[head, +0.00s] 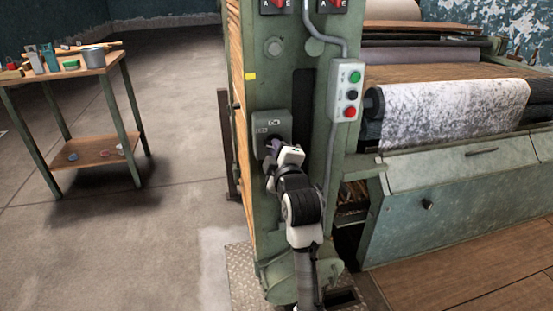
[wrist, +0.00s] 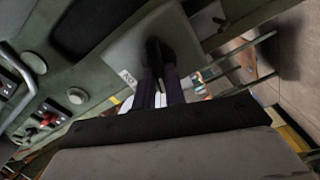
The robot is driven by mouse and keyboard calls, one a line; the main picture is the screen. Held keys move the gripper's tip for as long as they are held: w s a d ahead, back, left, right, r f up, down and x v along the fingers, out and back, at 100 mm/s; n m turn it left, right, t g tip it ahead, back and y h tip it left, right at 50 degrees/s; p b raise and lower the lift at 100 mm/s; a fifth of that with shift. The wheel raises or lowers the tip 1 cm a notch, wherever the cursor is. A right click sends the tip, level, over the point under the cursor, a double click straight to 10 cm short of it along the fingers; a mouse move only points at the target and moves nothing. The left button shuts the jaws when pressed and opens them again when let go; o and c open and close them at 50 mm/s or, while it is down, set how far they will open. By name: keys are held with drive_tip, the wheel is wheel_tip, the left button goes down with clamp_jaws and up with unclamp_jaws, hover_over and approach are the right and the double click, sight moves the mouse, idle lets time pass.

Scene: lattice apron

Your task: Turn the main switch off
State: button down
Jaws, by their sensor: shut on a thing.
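The main switch is a grey box (head: 271,126) on the green column of the machine. In the wrist view its grey plate (wrist: 122,58) lies right ahead, with a pale label near its lower left corner. My gripper (head: 272,148) is at the lower part of the box. Its two dark fingers (wrist: 155,88) are close together on the dark switch handle (wrist: 154,50), at the plate. The fingers hide much of the handle, so I cannot tell which position it points to.
Red rotary switches (head: 333,5) sit above on the machine. A wooden table (head: 95,68) with tools stands at the left. The floor between is clear.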

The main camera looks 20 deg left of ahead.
drive_tip(key=shift+f+n+b, duration=0.2)
drive_tip(key=shift+n+b, duration=1.2)
drive_tip(key=shift+n, duration=0.6)
drive_tip(key=c, duration=1.5)
unclamp_jaws()
drive_tip(key=shift+r, duration=0.1)
drive_tip(key=shift+o, duration=0.2)
drive_tip(key=shift+s, duration=0.1)
drive_tip(key=b+v, duration=0.6)
drive_tip(key=v, duration=0.7)
drive_tip(key=shift+s+d, duration=0.25)
